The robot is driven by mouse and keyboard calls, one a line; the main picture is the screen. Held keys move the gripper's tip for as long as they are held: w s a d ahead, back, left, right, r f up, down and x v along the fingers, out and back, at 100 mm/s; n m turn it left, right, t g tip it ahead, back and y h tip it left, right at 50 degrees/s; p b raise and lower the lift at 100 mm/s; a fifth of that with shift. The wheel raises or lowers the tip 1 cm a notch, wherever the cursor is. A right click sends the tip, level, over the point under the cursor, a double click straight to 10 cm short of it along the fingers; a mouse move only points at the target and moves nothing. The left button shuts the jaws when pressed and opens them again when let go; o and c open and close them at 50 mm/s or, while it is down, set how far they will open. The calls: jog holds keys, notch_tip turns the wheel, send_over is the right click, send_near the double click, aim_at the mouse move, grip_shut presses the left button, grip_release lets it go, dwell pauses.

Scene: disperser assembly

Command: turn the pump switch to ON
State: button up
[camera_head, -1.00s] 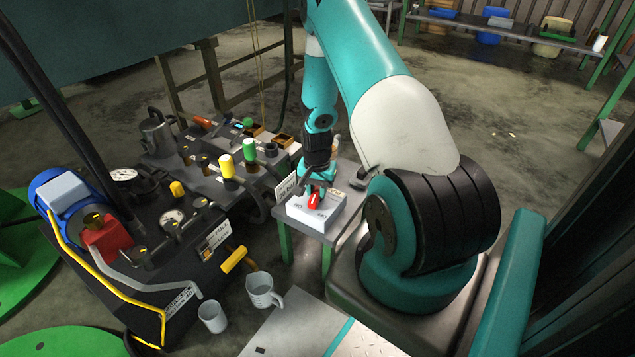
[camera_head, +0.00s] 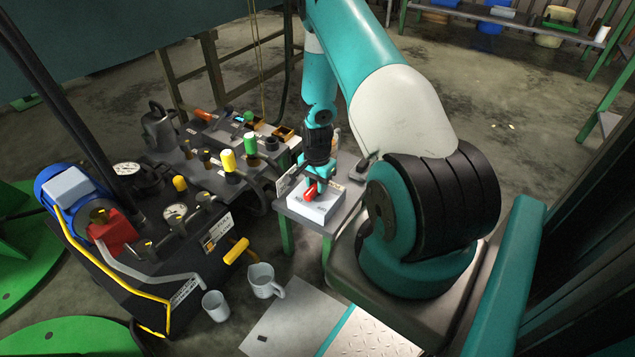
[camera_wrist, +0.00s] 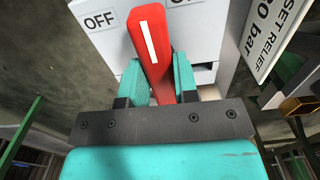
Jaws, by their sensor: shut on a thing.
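The pump switch is a white box (camera_head: 318,207) with a red handle (camera_head: 310,191) on top. In the wrist view the red handle (camera_wrist: 150,45) has a white stripe and leans slightly left of straight up. Its tip lies between the OFF label (camera_wrist: 100,20) on the left and a second label (camera_wrist: 183,2), cut off at the top edge. My gripper (camera_wrist: 158,75) is shut on the handle, with one teal finger on each side. In the head view my gripper (camera_head: 318,178) reaches down onto the box from above.
The box stands on a small table (camera_head: 345,183) with green legs. The pump bench (camera_head: 170,270) is at left. Two jugs (camera_head: 262,280) (camera_head: 215,306) stand in front.

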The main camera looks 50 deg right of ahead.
jog(key=o, duration=0.9)
jog(key=shift+r, duration=0.1)
notch_tip(320, 180, up, 17)
jog(key=p, duration=0.5)
jog(key=shift+r, duration=0.15)
